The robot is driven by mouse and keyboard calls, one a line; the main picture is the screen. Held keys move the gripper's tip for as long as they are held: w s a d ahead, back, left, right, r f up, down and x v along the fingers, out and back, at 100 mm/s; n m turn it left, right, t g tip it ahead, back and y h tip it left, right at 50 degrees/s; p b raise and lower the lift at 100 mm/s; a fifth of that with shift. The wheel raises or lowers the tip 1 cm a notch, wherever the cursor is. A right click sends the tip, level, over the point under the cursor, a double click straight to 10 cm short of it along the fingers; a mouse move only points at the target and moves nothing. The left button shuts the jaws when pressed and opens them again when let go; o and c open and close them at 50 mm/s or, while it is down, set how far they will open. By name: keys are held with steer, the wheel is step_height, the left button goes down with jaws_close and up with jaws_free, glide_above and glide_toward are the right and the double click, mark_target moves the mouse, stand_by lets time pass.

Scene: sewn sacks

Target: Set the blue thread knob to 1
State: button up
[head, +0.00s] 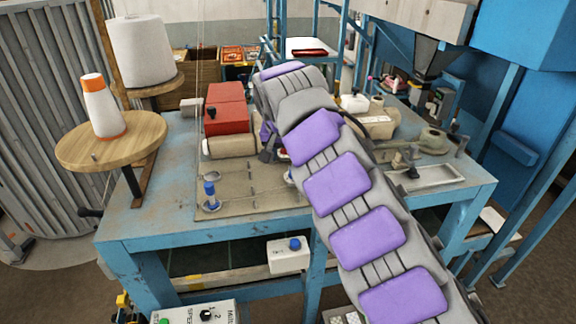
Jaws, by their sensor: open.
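A blue knob (210,189) stands on a small post at the front left of the metal plate on the blue table. A second blue knob (295,244) is on a white box (288,260) below the table's front edge. I cannot tell which one is the thread knob, and no setting is readable on either. My gripper (268,148) shows only in part, small and dark, beside the red machine and partly hidden by my arm. It is open, above the plate and apart from both blue knobs.
A red sewing machine (226,108) stands on the table (150,212). Thread cones (102,108) stand on round wooden stands (110,145) at left. A control box (196,314) with a black knob is at the bottom. My arm covers the table's middle.

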steer(key=d+f, duration=0.1)
steer(key=f, duration=0.1)
steer(key=w+d+f+p, duration=0.1)
steer(key=f, duration=0.1)
steer(key=w+d+f, duration=0.1)
steer(key=shift+w+d+f, duration=0.1)
steer(key=shift+w+f, duration=0.15)
steer(key=shift+f, duration=0.15)
steer(key=shift+a+f, duration=0.15)
steer(key=shift+a, duration=1)
steer(key=shift+c, duration=1)
steer(key=shift+d, duration=0.7)
steer(key=c, duration=0.5)
jaws_close()
steer(key=shift+a, duration=0.25)
